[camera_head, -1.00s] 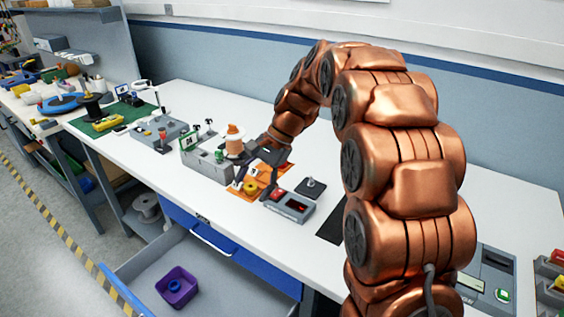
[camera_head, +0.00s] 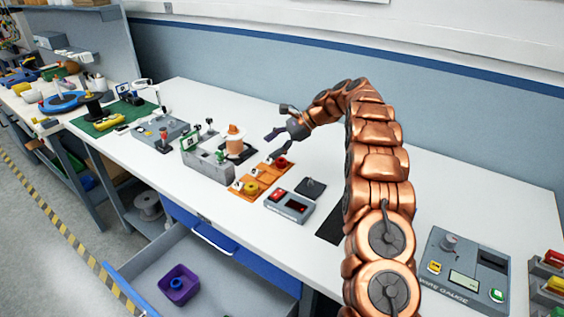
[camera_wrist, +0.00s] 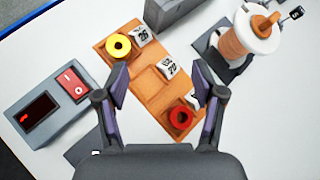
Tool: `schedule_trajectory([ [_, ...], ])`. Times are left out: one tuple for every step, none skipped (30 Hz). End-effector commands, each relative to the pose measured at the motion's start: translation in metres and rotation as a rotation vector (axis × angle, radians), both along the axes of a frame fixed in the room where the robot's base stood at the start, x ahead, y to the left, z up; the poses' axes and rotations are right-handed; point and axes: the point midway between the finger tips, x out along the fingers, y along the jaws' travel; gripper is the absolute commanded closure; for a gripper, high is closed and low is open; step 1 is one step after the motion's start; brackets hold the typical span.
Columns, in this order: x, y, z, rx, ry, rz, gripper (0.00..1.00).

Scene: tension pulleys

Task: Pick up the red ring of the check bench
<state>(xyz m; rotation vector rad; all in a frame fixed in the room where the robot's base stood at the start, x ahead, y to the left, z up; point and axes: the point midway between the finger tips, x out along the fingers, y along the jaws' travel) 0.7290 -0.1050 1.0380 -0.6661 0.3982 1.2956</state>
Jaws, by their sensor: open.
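The red ring (camera_head: 281,162) sits at one end of an orange tray (camera_head: 262,179) on the white bench. It also shows in the wrist view (camera_wrist: 181,117), between my fingers and nearer the right finger. A yellow ring (camera_head: 250,187) sits at the tray's other end, beside a numbered tag (camera_wrist: 142,37). My gripper (camera_head: 276,122) is open and empty, held above the bench behind the tray. In the wrist view my gripper (camera_wrist: 164,80) shows both fingers spread, with the tray beyond them. The middle slot of the tray holds no ring.
A grey box with a red switch (camera_head: 289,206) stands in front of the tray. A copper-coloured spool (camera_head: 234,142) and a grey machine (camera_head: 207,162) stand to the left. A wire gauge (camera_head: 466,268) lies at the right. An open drawer (camera_head: 215,262) juts out below the bench.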

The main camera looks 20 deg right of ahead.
Motion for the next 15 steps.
schedule_trajectory([
  [0.006,-0.01,-0.005,0.02,0.008,-0.023,0.31],
  [0.008,-0.014,-0.008,0.033,0.014,-0.035,0.31],
  [0.012,-0.02,-0.011,0.049,0.018,-0.051,0.31],
  [0.015,-0.026,-0.012,0.059,0.02,-0.063,0.31],
  [0.018,-0.03,-0.015,0.072,0.025,-0.076,0.31],
  [0.02,-0.037,-0.019,0.088,0.032,-0.092,0.31],
  [0.023,-0.041,-0.021,0.1,0.036,-0.103,0.31],
  [0.025,-0.046,-0.023,0.11,0.037,-0.113,0.31],
  [0.027,-0.052,-0.027,0.125,0.043,-0.13,0.31],
  [0.028,-0.057,-0.03,0.139,0.048,-0.139,0.31],
  [0.029,-0.061,-0.033,0.15,0.054,-0.151,0.31],
  [0.031,-0.067,-0.036,0.165,0.057,-0.162,0.31],
  [0.032,-0.071,-0.038,0.176,0.06,-0.173,0.31],
  [0.032,-0.076,-0.042,0.187,0.066,-0.182,0.31],
  [0.032,-0.081,-0.046,0.203,0.073,-0.194,0.31],
])
